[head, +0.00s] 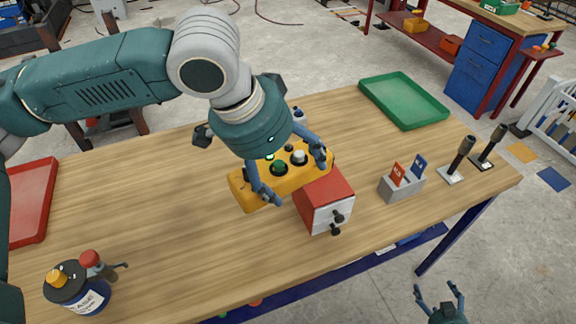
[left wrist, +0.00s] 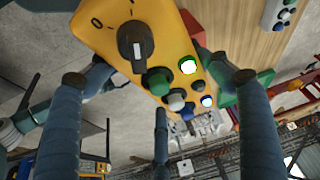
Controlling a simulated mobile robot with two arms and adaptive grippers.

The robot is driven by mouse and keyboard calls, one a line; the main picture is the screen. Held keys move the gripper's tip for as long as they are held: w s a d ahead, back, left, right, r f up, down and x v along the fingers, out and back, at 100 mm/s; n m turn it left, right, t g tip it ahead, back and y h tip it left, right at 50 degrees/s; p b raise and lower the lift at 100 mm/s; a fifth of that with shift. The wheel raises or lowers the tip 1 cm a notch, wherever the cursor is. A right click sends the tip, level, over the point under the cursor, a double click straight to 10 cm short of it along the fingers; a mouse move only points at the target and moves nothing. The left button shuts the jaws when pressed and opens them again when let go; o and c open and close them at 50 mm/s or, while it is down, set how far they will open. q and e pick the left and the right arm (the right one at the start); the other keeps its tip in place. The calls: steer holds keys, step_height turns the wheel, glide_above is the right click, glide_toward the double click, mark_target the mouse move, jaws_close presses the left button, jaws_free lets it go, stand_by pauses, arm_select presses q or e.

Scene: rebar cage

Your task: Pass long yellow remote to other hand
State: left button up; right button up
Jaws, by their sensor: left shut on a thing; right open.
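The long yellow remote (head: 241,190) has a black dial and several green, white and blue buttons. It is in my left gripper (head: 292,177), whose fingers are shut around it above the table, beside and partly over the red-topped box. The gripper covers part of it in the head view. In the left wrist view the remote (left wrist: 104,32) lies slanted between the blue fingers of my left gripper (left wrist: 160,78), dial and buttons facing the camera. My right gripper (head: 438,296) is open and empty at the bottom right, off the table's front edge and well apart from the remote.
The red-topped box (head: 326,190) with black knobs stands on the wooden table (head: 140,205). A grey card holder (head: 401,187), two black-handled tools (head: 459,158) and a green tray (head: 403,99) are to the right.

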steer(key=s+a+f+n+g, duration=0.2)
steer(key=s+a+f, duration=0.4)
steer(key=s, duration=0.4)
steer(key=s+a+f+n+g+y, duration=0.1)
steer(key=s+a+f+g, duration=0.3)
steer(key=s, duration=0.7)
steer(key=s+a+f+n+g+y, duration=0.1)
steer(key=s+a+f+n+g, duration=0.2)
steer(key=s+a+f, duration=0.6)
step_height(320, 180, down, 2)
steer(key=shift+s+f+n, duration=0.25)
steer(key=shift+s+n, duration=0.15)
steer(key=shift+s, duration=0.3)
